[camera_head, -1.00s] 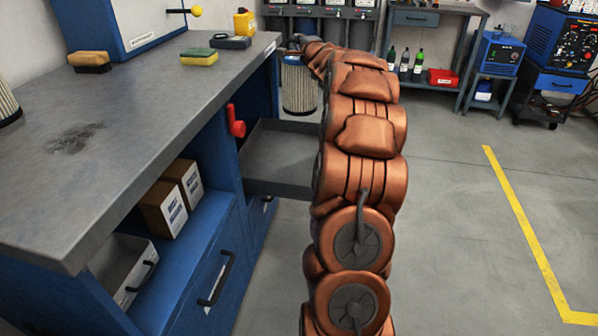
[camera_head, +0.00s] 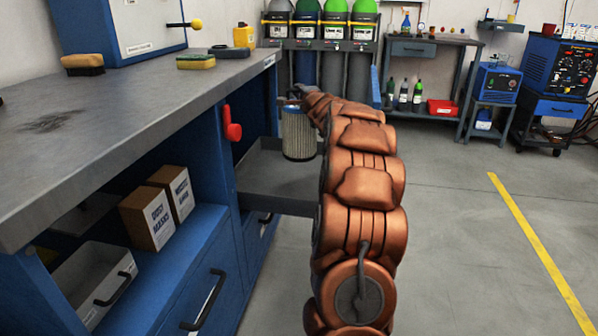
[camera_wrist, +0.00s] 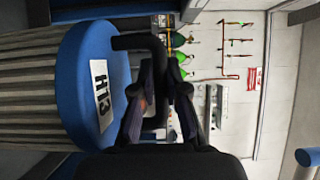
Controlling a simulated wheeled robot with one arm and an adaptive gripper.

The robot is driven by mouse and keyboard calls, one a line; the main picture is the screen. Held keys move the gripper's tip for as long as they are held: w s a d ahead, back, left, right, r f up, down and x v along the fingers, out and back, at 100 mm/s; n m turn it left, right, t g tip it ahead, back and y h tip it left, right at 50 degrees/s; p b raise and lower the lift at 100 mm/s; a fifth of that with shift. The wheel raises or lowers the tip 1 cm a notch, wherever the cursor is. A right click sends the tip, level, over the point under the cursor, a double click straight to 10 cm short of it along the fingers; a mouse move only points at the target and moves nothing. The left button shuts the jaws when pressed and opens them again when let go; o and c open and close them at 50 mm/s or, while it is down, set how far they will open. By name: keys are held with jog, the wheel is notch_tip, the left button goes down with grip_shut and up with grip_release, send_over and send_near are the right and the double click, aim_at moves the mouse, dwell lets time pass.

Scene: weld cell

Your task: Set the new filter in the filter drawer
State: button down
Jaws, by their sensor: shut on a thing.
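The new filter (camera_head: 299,135) is a pale pleated cylinder, held upright at the open filter drawer (camera_head: 262,180). Its lower end shows against the grey drawer's inside; I cannot tell whether it touches the floor of the drawer. In the wrist view the filter's blue cap (camera_wrist: 88,45) carries an H13 label, and the pleated body (camera_wrist: 30,90) lies to the left. My gripper (camera_wrist: 160,80) is shut on the black handle (camera_wrist: 145,42) of the cap. In the head view my arm hides the drawer's right part and most of the gripper.
The workbench (camera_head: 130,100) overhangs the drawer's left side. A red handle (camera_head: 231,124) sticks out from the cabinet just left of the drawer. Boxes (camera_head: 147,217) stand on the lower shelf. Gas cylinders (camera_head: 305,60) stand behind. The floor on the right is clear.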

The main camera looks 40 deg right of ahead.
aim_at(305, 125)
jog(key=shift+f+b, duration=1.65)
jog(key=shift+f, duration=3.1)
jog(key=shift+f+b, duration=0.15)
jog(key=shift+b, duration=0.15)
jog(key=c, duration=1.2)
grip_release()
jog(key=shift+p, duration=0.4)
jog(key=shift+s, duration=0.3)
jog(key=v, duration=1)
jog(key=shift+a+p, duration=0.1)
jog(key=shift+p, duration=0.25)
jog(key=shift+s+a, duration=0.3)
jog(key=shift+s, duration=0.35)
